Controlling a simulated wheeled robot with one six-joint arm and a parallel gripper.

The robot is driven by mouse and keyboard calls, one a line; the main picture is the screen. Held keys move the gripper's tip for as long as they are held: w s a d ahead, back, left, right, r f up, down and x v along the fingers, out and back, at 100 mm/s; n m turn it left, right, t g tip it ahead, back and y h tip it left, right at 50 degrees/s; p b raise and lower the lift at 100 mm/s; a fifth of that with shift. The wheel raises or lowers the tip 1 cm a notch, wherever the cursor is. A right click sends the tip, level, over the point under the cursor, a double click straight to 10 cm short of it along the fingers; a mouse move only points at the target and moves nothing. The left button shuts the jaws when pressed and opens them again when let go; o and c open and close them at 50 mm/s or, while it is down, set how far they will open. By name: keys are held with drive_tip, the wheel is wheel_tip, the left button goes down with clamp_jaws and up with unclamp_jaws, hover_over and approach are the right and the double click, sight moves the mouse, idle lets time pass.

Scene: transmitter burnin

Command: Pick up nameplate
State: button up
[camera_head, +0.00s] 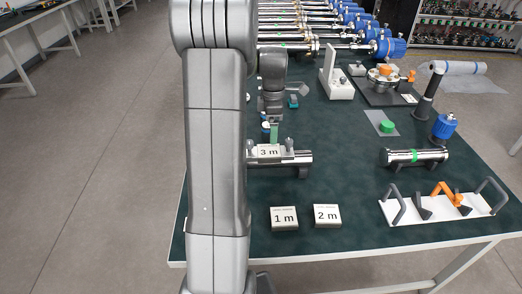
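Three pale plates with black lettering show in the head view. The plate marked "3 m" (269,151) is at a metal cylinder (300,158) left of the middle; I cannot tell whether it rests on it or in front of it. The plates marked "1 m" (284,218) and "2 m" (327,215) lie side by side near the table's front edge. My gripper (271,132) is just behind and above the "3 m" plate, pointing down. It is small and partly covered by nearby parts, so its fingers and any contact are unclear.
A white board with grey and orange handles (435,208) lies at the front right of the dark green table (345,180). Another metal cylinder with a green band (414,157) lies on supports behind it. Long metal rods with blue ends (388,48) fill the back.

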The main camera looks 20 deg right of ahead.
hover_over(269, 150)
drive_tip(key=f, duration=0.4)
drive_tip(key=shift+s+d+f, duration=0.1)
drive_tip(key=shift+s+f, duration=0.1)
drive_tip(key=shift+s, duration=0.1)
drive_tip(key=shift+w+f+p, duration=0.15)
drive_tip(key=shift+f+p, duration=0.05)
drive_tip(key=shift+f, duration=1.25)
drive_tip(key=shift+w+f+p, duration=0.1)
drive_tip(key=shift+f+p, duration=0.1)
drive_tip(key=shift+f, duration=1.25)
drive_tip(key=c, duration=1.1)
